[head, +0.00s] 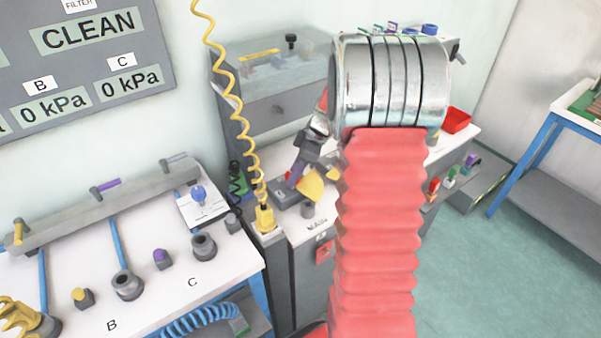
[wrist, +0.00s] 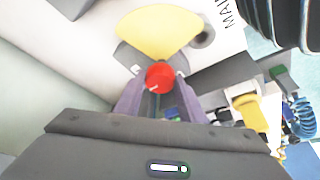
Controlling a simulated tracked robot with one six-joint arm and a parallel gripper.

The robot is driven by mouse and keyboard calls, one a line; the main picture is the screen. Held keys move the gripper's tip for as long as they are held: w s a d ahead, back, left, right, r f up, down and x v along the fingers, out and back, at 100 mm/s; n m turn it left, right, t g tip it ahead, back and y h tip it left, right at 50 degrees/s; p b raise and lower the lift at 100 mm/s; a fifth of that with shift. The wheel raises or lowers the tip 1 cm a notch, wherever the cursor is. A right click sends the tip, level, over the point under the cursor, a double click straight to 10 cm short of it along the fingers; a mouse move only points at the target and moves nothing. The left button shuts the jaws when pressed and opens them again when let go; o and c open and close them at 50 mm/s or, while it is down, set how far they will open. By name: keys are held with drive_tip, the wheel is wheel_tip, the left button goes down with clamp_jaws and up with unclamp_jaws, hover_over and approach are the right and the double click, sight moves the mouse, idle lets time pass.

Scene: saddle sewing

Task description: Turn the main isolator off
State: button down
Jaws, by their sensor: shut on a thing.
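The main isolator's red round knob (wrist: 160,74) shows in the wrist view, with a short pale mark near its lower edge. A yellow fan-shaped plate (wrist: 160,35) lies behind it, beside the lettering "MAIN" (wrist: 232,14), which is partly cut off. The yellow plate also shows in the head view (head: 311,188), on the white bench top. My gripper (wrist: 159,92) has its purple fingers on either side of the knob and is shut on it. In the head view my gripper (head: 296,176) is small and partly hidden by my arm, and the knob's position cannot be read there.
A yellow connector (head: 264,216) on a coiled yellow cord stands just left of the isolator. A grey machine with a clear cover (head: 270,75) stands behind. The left bench holds sockets, including a dark one (head: 204,245). A red tray (head: 457,120) lies right of my arm.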

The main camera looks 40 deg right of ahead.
sight(312, 188)
drive_tip(key=shift+w, duration=0.1)
idle(0.4)
drive_tip(key=c, duration=1.2)
unclamp_jaws()
drive_tip(key=shift+o, duration=0.2)
drive_tip(key=shift+d+r, duration=0.1)
drive_tip(key=v, duration=1.3)
drive_tip(key=shift+r, duration=0.25)
